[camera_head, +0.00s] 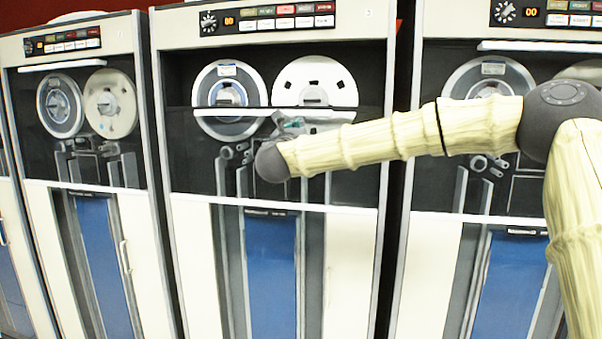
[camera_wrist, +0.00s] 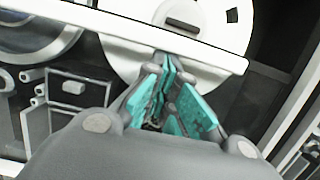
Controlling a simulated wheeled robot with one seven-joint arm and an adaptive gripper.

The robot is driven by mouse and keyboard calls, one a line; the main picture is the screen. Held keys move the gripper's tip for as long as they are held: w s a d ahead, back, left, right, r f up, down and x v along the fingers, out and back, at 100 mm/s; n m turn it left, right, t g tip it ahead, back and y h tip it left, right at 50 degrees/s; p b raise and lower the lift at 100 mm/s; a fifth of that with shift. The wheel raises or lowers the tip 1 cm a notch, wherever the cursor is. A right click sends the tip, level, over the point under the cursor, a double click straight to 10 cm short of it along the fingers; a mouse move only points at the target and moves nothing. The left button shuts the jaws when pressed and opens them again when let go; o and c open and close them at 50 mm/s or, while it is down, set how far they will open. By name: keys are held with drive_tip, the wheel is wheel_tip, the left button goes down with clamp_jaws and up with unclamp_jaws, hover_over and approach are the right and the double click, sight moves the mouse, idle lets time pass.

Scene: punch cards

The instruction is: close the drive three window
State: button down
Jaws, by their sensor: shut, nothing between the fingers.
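The drive three window (camera_head: 345,113) is on the middle tape cabinet, which bears a "3" at its top right. Its white handle bar crosses the two reels at about mid height, with dark space above and below. In the wrist view the white bar (camera_wrist: 115,22) runs slanting across the top, over a white reel. My gripper (camera_head: 290,124) is at the bar's underside, right of its middle. In the wrist view my gripper's teal fingertips (camera_wrist: 167,64) are together and empty, right at the bar's lower edge. I cannot tell whether they touch it.
The left cabinet (camera_head: 75,150) and the right cabinet (camera_head: 485,190) have their white window bars higher, above the reels. Control panels with buttons and a dial (camera_head: 208,22) top the cabinets. Blue panels (camera_head: 272,270) fill the lower fronts. My arm crosses from the right.

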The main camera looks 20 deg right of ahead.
wheel_tip(320, 180, up, 18)
drive_tip(key=shift+r, duration=0.15)
idle(0.3)
drive_tip(key=shift+b, duration=0.3)
